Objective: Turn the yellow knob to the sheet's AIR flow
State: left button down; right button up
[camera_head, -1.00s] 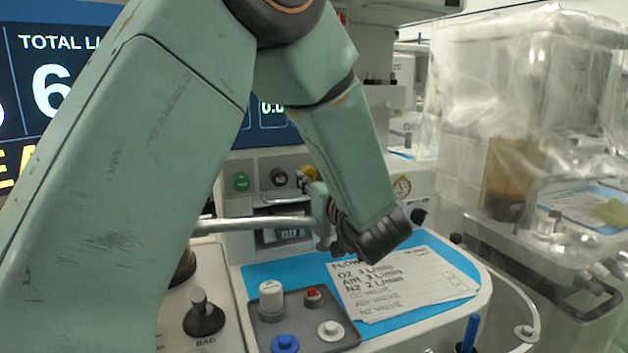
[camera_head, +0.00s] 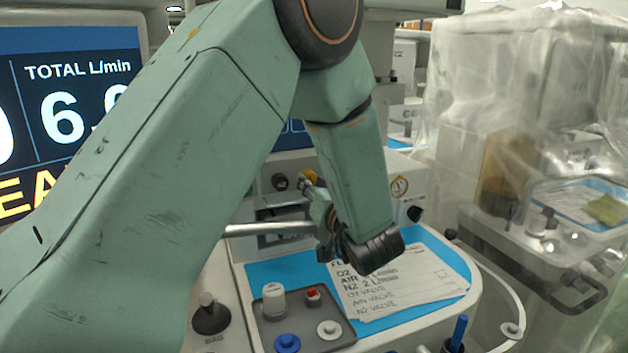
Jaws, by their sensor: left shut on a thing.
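The yellow knob (camera_head: 310,176) is on the machine's front panel, mostly covered by my left gripper (camera_head: 306,187). My left gripper's fingers are shut on it, with the wrist and forearm in front and to the right. The flow sheet (camera_head: 420,277) lies on the blue mat below the panel. Its top lines are partly covered by my wrist; "AIR" shows on one line, but its number is hidden now. The big display (camera_head: 75,100) reads TOTAL L/min with a 6 and a cut-off digit. My right gripper is not in view.
A black knob (camera_head: 279,181) sits left of the yellow one. A silver rail (camera_head: 265,229) runs below the panel. A grey tray (camera_head: 265,328) with several caps stands on the blue mat (camera_head: 290,270). A plastic-covered cart (camera_head: 520,120) stands at right.

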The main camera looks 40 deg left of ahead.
pick_arm(q)
jog(key=c, duration=1.3)
grip_release()
notch_tip(320, 180, up, 10)
